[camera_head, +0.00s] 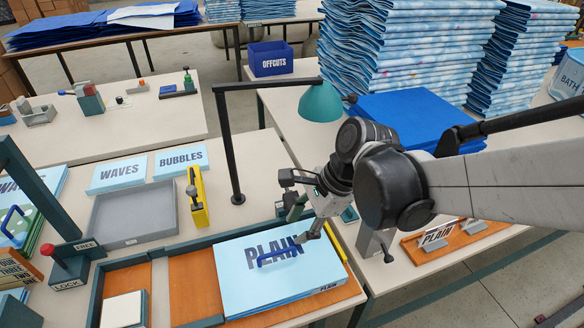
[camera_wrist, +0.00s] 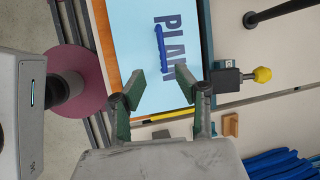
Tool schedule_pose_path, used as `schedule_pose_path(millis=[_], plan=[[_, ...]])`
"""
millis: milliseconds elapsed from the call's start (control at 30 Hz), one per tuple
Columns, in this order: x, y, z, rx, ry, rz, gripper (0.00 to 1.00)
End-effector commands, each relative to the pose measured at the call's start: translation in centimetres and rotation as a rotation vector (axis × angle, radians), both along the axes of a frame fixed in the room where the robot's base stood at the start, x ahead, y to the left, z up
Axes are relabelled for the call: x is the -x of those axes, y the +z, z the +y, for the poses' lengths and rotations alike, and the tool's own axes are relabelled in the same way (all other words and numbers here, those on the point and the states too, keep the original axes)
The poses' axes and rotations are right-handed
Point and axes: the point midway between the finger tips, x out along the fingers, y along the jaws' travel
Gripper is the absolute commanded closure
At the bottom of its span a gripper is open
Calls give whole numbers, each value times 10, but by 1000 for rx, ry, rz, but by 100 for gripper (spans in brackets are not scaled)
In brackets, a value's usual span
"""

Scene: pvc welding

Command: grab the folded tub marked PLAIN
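The folded tub marked PLAIN (camera_head: 250,275) is a flat light-blue stack with PLAIN printed on top and on its front edge. It lies on an orange board inside a dark green frame. A dark blue handle (camera_head: 279,254) stands on its top; the handle also shows in the wrist view (camera_wrist: 161,48). My gripper (camera_head: 312,237) is just above the tub, near the right end of the handle. In the wrist view my gripper (camera_wrist: 162,88) has its two fingers apart with nothing between them, and the handle lies beyond the fingertips.
A post with a red knob marked LOCK and FREE (camera_head: 72,250) stands left of the frame (camera_head: 92,292). A grey tray (camera_head: 130,213), a yellow upright piece (camera_head: 196,198) and a green-shaded lamp (camera_head: 320,102) stand behind. WAVES (camera_head: 117,174) and BUBBLES (camera_head: 181,162) stacks lie farther back.

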Motion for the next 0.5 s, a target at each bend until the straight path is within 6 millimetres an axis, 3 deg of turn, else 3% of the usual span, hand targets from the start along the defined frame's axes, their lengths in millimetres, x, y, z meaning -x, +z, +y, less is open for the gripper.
schedule_pose_path(millis=[500], plan=[[-2, -70, 32, 0, 1, 0, 68]])
